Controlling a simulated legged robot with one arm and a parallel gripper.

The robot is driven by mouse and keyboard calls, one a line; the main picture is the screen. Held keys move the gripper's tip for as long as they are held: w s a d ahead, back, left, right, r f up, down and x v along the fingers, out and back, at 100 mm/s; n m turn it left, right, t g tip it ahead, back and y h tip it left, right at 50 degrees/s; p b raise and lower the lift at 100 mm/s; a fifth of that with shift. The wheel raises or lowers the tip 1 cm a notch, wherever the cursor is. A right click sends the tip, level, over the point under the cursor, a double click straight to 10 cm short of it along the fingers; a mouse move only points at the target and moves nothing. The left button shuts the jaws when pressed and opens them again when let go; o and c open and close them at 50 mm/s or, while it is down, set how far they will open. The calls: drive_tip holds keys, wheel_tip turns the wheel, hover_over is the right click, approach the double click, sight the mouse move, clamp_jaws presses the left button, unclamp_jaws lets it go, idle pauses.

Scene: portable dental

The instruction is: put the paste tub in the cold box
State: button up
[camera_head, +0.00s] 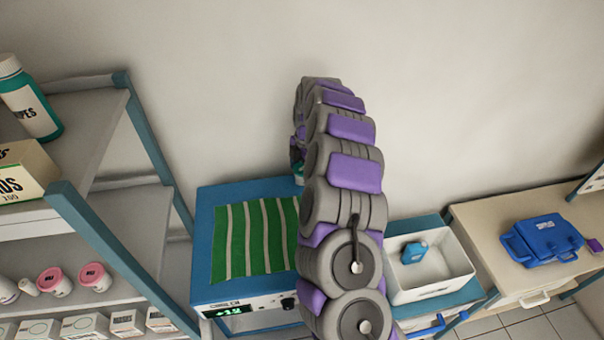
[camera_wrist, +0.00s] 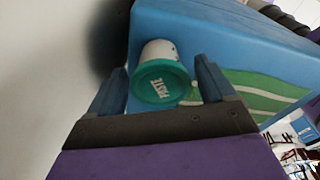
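The paste tub (camera_wrist: 160,52) is white with a teal lid (camera_wrist: 162,83) marked PASTE. In the wrist view it sits between the two fingers of my gripper (camera_wrist: 163,87), with narrow gaps at both sides. The fingers are open around it. In the head view only a bit of the tub (camera_head: 299,174) shows beside my arm, at the back right of a blue box. This blue box (camera_head: 203,245) has a green striped top and a lit display; it looks like the cold box. Its blue edge (camera_wrist: 240,38) also shows in the wrist view. My gripper is hidden in the head view.
A white open bin (camera_head: 450,255) with a blue bottle (camera_head: 414,252) stands right of my arm. A blue case (camera_head: 543,240) lies on a bench further right. Shelves with bottles, tubs and boxes (camera_head: 90,275) stand close on the left. A bare wall is behind.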

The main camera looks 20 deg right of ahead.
drive_tip(key=c, duration=1)
drive_tip(key=shift+r, duration=0.1)
